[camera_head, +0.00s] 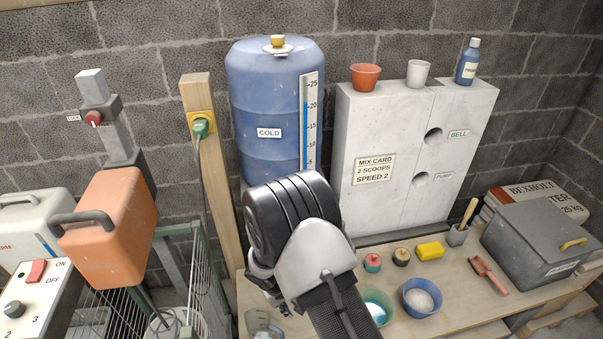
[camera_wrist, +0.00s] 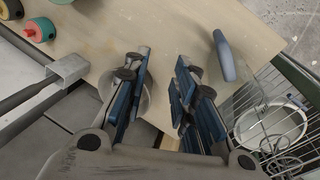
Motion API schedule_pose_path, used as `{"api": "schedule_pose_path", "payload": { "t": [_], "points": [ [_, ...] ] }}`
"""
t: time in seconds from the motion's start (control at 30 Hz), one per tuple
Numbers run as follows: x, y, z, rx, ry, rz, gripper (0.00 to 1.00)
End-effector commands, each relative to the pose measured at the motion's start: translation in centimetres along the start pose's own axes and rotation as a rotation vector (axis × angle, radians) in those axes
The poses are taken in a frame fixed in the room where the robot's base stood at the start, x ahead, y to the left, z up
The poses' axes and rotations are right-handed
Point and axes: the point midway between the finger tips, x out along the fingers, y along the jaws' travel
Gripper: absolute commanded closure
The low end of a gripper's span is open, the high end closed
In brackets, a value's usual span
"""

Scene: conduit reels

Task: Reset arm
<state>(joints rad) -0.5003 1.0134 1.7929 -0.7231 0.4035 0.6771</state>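My gripper (camera_head: 265,285) hangs over the left part of the wooden table (camera_head: 470,315) in the head view, with most of it hidden behind my own arm. In the wrist view my gripper (camera_wrist: 162,62) points down at the table, its two blue-padded fingers spread apart. Nothing is held between them. A round pale container (camera_wrist: 143,103) shows partly behind the left finger. A blue handle (camera_wrist: 224,57) of a clear jug stands close to the right finger. The clear jug (camera_head: 262,326) also shows below my gripper in the head view.
A blue COLD drum (camera_head: 265,95) and a wooden post (camera_head: 212,150) stand behind. A wire cage (camera_wrist: 275,130) stands beyond the table edge.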

Motion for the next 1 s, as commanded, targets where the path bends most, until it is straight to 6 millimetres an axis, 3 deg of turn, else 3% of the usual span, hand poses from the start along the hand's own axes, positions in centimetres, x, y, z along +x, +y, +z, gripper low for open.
{"api": "schedule_pose_path", "payload": {
  "t": [0.27,0.47,0.7,0.87,1.0],
  "points": [
    [-7.1,5.1,-0.3,0.088,0.029,0.011,0.75],
    [-14.9,10.2,1.3,0.183,0.060,0.014,0.75],
    [-24.9,15.7,7.2,0.318,0.102,-0.004,0.75],
    [-30.3,17.4,12.4,0.396,0.139,-0.030,0.75],
    [-33.8,17.6,17.2,0.454,0.179,-0.059,0.75]
  ]
}}
